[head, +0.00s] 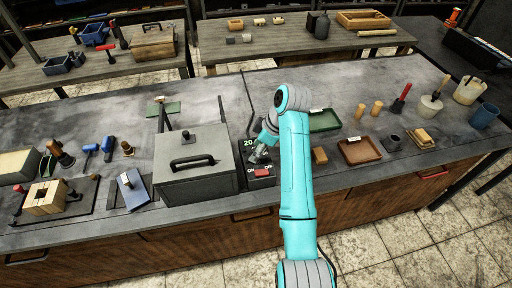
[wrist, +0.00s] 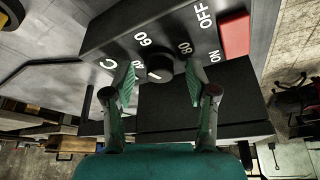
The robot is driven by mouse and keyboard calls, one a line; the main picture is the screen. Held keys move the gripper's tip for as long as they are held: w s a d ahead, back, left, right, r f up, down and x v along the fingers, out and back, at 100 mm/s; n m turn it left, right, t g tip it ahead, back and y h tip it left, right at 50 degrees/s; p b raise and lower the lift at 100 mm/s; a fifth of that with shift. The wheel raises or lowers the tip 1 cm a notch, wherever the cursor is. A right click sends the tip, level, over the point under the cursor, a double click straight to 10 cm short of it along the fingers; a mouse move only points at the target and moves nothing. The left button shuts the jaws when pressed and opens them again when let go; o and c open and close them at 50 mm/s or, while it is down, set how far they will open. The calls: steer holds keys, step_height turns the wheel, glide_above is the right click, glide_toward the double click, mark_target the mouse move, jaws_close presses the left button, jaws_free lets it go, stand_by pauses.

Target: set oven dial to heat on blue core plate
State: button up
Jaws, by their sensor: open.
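The oven dial (wrist: 160,67) is a dark round knob with a white pointer line, on a black control box with numbers around it. My gripper (wrist: 158,77) is open, with one green fingertip on each side of the dial; I cannot tell if they touch it. In the head view my gripper (head: 260,153) is over the control box (head: 260,184), and the dial is hidden. A green display (head: 248,142) reads 20. The grey oven (head: 194,182) stands just left of the box, lid down. The blue core plate (head: 134,193) lies left of the oven.
A red switch (wrist: 234,37) between OFF and ON sits beside the dial. A green plate (head: 166,109) lies behind the oven. A brown tray (head: 359,151) and wooden blocks are to the right. Tools and a wooden box (head: 45,198) are at the left.

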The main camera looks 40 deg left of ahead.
jaws_close()
steer(key=m+t, duration=0.1)
steer(key=m, duration=0.2)
steer(key=shift+s+m, duration=0.1)
steer(key=shift+m, duration=0.2)
steer(key=m+t, duration=0.2)
steer(key=m, duration=0.2)
steer(key=shift+s+m, duration=0.1)
steer(key=shift+m, duration=0.2)
steer(key=m+t, duration=0.1)
steer(key=m, duration=0.2)
steer(key=shift+m+h, duration=0.3)
steer(key=shift+s+m+t+h, duration=0.1)
steer(key=shift+m+t+h, duration=0.5)
steer(key=shift+m, duration=1.2)
